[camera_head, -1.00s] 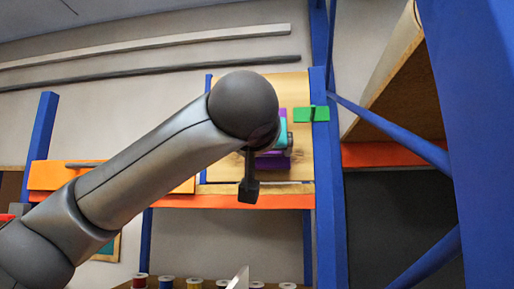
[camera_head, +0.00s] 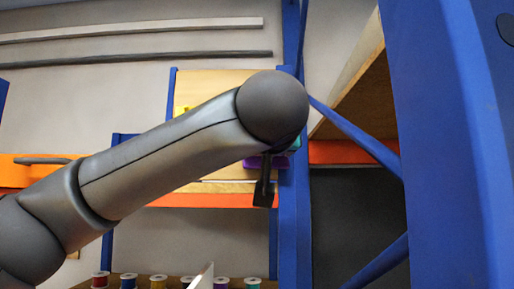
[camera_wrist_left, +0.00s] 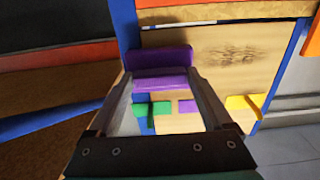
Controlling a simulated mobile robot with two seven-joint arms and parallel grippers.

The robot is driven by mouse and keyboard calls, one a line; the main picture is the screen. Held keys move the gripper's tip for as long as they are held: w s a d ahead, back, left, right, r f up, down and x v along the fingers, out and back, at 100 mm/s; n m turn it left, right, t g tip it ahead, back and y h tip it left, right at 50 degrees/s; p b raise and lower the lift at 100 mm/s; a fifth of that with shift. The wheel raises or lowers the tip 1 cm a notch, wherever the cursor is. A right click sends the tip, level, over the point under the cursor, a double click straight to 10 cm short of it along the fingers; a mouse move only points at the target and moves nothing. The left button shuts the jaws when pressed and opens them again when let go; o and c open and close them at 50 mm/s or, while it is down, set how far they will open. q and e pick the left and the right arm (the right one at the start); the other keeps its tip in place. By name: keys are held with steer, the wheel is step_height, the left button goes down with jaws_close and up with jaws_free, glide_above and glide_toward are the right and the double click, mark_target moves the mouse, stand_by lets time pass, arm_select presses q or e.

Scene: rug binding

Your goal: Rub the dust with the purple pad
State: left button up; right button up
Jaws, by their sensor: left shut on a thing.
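The purple pad (camera_wrist_left: 160,68) is clamped between the fingers of my left gripper (camera_wrist_left: 160,84) in the left wrist view. The dust (camera_wrist_left: 230,54) is a dark smudge on the pale wooden board (camera_wrist_left: 215,82), to the right of the pad in that view. The pad is beside the smudge, over the board's edge near the blue post; I cannot tell if it touches the board. My right gripper is not in view.
A green clip (camera_wrist_left: 152,108), a small purple piece (camera_wrist_left: 188,106) and a yellow clip (camera_wrist_left: 246,105) sit along the board's edge. A blue post (camera_head: 291,215) and a slanted blue brace (camera_head: 355,135) stand close on the right. Several thread spools (camera_head: 158,282) line the bottom.

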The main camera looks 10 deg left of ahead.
arm_select(q)
steer(key=d, duration=0.3)
steer(key=shift+w, duration=0.35)
steer(key=s+a+b, duration=0.1)
steer(key=s+a, duration=0.1)
steer(key=a, duration=0.8)
steer(key=s+a+b, duration=0.2)
steer(key=a, duration=0.8)
steer(key=shift+s, duration=0.4)
stand_by(1.1)
steer(key=shift+s, duration=0.1)
steer(key=shift+b+v, duration=0.8)
steer(key=shift+v, duration=2.1)
